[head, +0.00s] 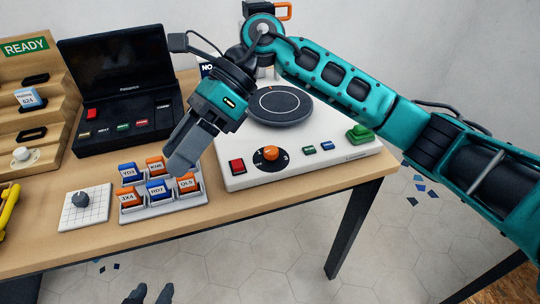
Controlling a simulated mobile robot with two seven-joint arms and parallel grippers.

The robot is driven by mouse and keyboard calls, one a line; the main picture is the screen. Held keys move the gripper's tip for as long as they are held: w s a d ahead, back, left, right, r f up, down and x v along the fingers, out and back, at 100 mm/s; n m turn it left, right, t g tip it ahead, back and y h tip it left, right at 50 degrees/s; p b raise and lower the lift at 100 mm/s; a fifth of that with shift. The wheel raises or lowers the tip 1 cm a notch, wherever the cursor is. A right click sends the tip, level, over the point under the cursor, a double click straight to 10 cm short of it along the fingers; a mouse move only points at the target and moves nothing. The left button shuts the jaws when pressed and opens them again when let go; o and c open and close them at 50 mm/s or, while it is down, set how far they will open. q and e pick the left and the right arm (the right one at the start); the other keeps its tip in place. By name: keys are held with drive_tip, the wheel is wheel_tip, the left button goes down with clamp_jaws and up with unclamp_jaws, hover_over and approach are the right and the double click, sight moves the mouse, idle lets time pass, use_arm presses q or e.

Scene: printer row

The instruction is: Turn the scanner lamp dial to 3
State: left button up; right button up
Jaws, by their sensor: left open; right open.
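The scanner (235,182) is a white box at the right of the table with a dark round turntable on top. Its lamp dial (271,154) is an orange knob on a black disc, at the front of the panel. Small white marks ring the knob; they and its exact setting are too small to read surely. My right gripper (182,163) is open, pointing down to the left of the dial and apart from it, over the cartridge tray. My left gripper (151,293) is open and empty, low in front of the table; only its fingertips show.
A red button (237,166), small blue and green buttons and a green block (359,134) are on the scanner. A black case (120,90) stands open behind.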

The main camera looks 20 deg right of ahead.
drive_tip(key=w+d+f+n+t+h+b, duration=0.1)
drive_tip(key=w+d+t+h+b, duration=0.15)
drive_tip(key=w+d+h, duration=0.35)
wheel_tip(320, 180, up, 3)
drive_tip(key=t+h, duration=0.2)
drive_tip(key=h, duration=0.2)
hover_over(270, 150)
wheel_tip(270, 150, down, 12)
drive_tip(key=b, duration=0.3)
drive_tip(key=shift+r+b, duration=0.15)
drive_tip(key=shift+b, duration=0.25)
use_arm(q)
drive_tip(key=f, duration=0.1)
drive_tip(key=d+f, duration=0.1)
drive_tip(key=f, duration=0.2)
drive_tip(key=shift+w+d, duration=0.35)
drive_tip(key=shift+w, duration=0.05)
use_arm(e)
drive_tip(key=shift+f, duration=0.35)
use_arm(q)
drive_tip(key=shift+h, duration=0.3)
use_arm(e)
drive_tip(key=c, duration=0.6)
use_arm(q)
drive_tip(key=shift+a+f, duration=0.1)
use_arm(e)
drive_tip(key=c, duration=0.4)
